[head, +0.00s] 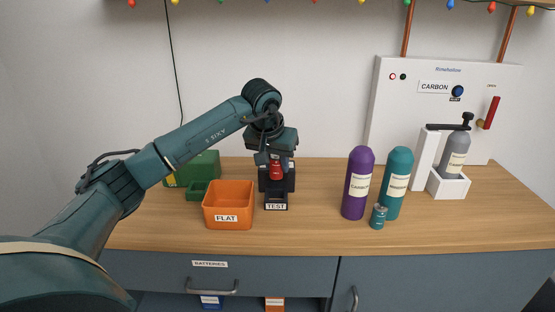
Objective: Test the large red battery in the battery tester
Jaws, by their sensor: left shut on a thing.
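My left gripper (275,160) points down at the battery tester and is shut on the large red battery (276,172). The battery is upright at the black battery tester (276,201), which has a "TEST" label on its front. The gripper covers the battery's top, and I cannot tell whether its lower end rests on the tester. My right gripper is not in view.
An orange bin (228,222) labelled "FLAT" stands left of the tester, with a green box (204,166) behind it. A white carbonating station (385,95) is at the back right.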

